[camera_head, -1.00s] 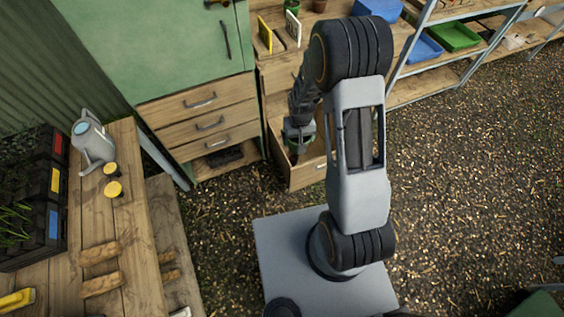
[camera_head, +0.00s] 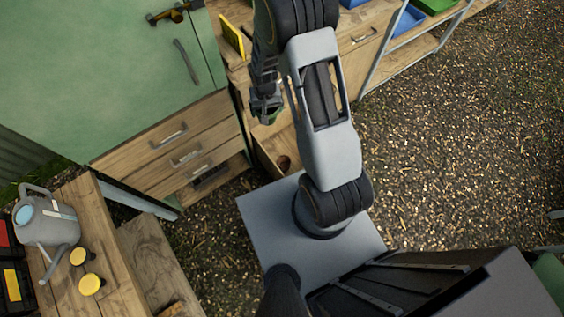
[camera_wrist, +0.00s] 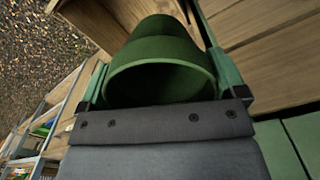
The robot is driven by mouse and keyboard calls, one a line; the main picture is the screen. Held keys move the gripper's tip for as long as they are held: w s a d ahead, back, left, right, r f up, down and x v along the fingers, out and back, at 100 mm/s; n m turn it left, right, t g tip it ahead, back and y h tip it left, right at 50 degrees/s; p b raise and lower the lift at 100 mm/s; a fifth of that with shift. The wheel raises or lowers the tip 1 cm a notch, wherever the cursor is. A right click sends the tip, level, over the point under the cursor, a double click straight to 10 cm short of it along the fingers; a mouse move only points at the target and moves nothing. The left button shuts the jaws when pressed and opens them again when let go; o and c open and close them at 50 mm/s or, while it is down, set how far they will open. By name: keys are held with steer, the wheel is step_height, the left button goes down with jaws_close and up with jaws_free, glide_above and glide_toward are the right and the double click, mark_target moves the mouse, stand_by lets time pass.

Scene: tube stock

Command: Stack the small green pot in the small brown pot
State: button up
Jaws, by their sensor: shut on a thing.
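The small green pot (camera_wrist: 160,52) is held in my gripper (camera_wrist: 158,88). In the wrist view its wide rim faces the camera between the two green fingers. My gripper (camera_head: 266,108) is shut on it above the open wooden drawer in the head view, where the pot is hard to make out. A small round brown thing (camera_head: 284,163), which looks like the small brown pot, sits in the drawer below and slightly right of my gripper. My gripper is apart from it.
The open drawer (camera_head: 262,158) juts from the wooden bench beside a green cabinet (camera_head: 100,75) with closed drawers. A watering can (camera_head: 48,222) and yellow-topped items stand on a bench at left. Shelves with blue and green trays (camera_head: 405,25) are at upper right.

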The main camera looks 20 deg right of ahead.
steer(key=w+d+f+m+b, duration=0.1)
steer(key=d+f+m+b, duration=0.2)
steer(key=f+m+b, duration=0.7)
steer(key=w+d+f+m+b, duration=0.1)
steer(key=d+f+m+b, duration=0.2)
steer(key=f+m+b, duration=0.7)
steer(key=w+d+f+m+b, duration=0.2)
steer(key=f+m+b, duration=0.8)
steer(key=f+b, duration=1.6)
step_height(320, 180, down, 17)
steer(key=shift+d+f+m, duration=0.15)
steer(key=shift+d+m, duration=0.25)
steer(key=shift+d, duration=0.2)
steer(key=shift+w+b, duration=0.1)
steer(key=shift+b, duration=0.2)
